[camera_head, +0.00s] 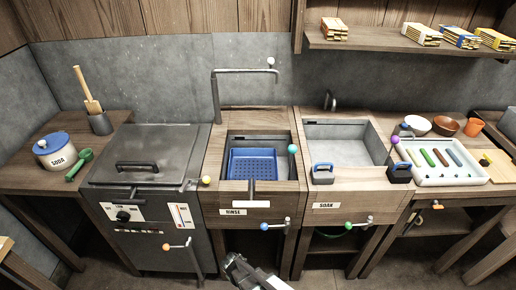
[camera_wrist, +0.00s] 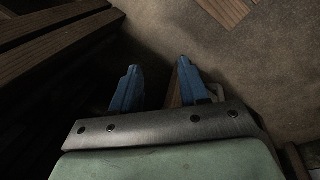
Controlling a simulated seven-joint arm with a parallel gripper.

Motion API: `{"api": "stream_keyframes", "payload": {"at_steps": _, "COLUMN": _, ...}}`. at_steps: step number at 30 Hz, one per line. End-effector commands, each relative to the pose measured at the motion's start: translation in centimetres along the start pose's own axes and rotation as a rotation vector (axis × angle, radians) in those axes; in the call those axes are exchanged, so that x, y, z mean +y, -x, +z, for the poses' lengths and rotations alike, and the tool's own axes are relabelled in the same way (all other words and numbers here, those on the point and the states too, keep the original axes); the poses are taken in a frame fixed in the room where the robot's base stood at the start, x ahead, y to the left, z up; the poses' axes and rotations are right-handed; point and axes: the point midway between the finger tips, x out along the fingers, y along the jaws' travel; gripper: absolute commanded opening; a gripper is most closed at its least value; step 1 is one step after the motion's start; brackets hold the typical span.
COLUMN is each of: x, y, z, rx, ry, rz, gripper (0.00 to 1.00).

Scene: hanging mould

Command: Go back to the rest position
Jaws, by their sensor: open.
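My gripper (camera_wrist: 157,72) shows in the wrist view with its two blue fingers apart and nothing between them. It points down at the brown floor (camera_wrist: 235,65), with dark wooden beams (camera_wrist: 50,25) to the left. In the head view, part of my arm shows at the bottom middle, in front of and below the sink counter. The fingertips cannot be made out there. No object is held.
A lidded dark cooker (camera_head: 145,165) stands left of the rinse basin with a blue basket (camera_head: 252,165). The soak basin (camera_head: 345,145) and a white tray (camera_head: 440,165) are to the right. Knobbed levers (camera_head: 180,246) stick out from the fronts. A shelf (camera_head: 390,45) holds bundles above.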

Motion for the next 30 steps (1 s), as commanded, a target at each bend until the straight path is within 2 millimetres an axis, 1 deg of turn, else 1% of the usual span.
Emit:
{"api": "stream_keyframes", "payload": {"at_steps": 1, "x": 1.1, "y": -0.3, "z": 2.3, "rx": -0.04, "ry": -0.039, "rz": -0.013, "gripper": 0.44}}
{"api": "stream_keyframes", "payload": {"at_steps": 5, "x": 3.0, "y": -1.2, "z": 7.0, "rx": -0.133, "ry": -0.131, "rz": -0.052, "gripper": 0.44}}
{"api": "stream_keyframes", "payload": {"at_steps": 6, "x": 3.4, "y": -1.4, "z": 8.5, "rx": -0.163, "ry": -0.158, "rz": -0.066, "gripper": 0.44}}
{"api": "stream_keyframes", "payload": {"at_steps": 8, "x": 4.0, "y": -1.6, "z": 10.6, "rx": -0.204, "ry": -0.2, "rz": -0.086, "gripper": 0.44}}
{"api": "stream_keyframes", "payload": {"at_steps": 9, "x": 4.2, "y": -1.6, "z": 12.1, "rx": -0.232, "ry": -0.228, "rz": -0.102, "gripper": 0.44}}
{"api": "stream_keyframes", "payload": {"at_steps": 13, "x": 4.8, "y": -1.7, "z": 16.6, "rx": -0.32, "ry": -0.318, "rz": -0.154, "gripper": 0.44}}
{"api": "stream_keyframes", "payload": {"at_steps": 18, "x": 4.7, "y": -1.2, "z": 22.3, "rx": -0.43, "ry": -0.434, "rz": -0.231, "gripper": 0.44}}
{"api": "stream_keyframes", "payload": {"at_steps": 21, "x": 4.3, "y": -0.7, "z": 25.3, "rx": -0.491, "ry": -0.501, "rz": -0.282, "gripper": 0.44}}
{"api": "stream_keyframes", "payload": {"at_steps": 24, "x": 3.7, "y": -0.1, "z": 27.9, "rx": -0.545, "ry": -0.561, "rz": -0.331, "gripper": 0.44}}
{"api": "stream_keyframes", "payload": {"at_steps": 27, "x": 3.1, "y": 0.6, "z": 29.8, "rx": -0.587, "ry": -0.61, "rz": -0.375, "gripper": 0.44}}
{"api": "stream_keyframes", "payload": {"at_steps": 30, "x": 2.5, "y": 1.1, "z": 31.2, "rx": -0.618, "ry": -0.646, "rz": -0.409, "gripper": 0.44}}
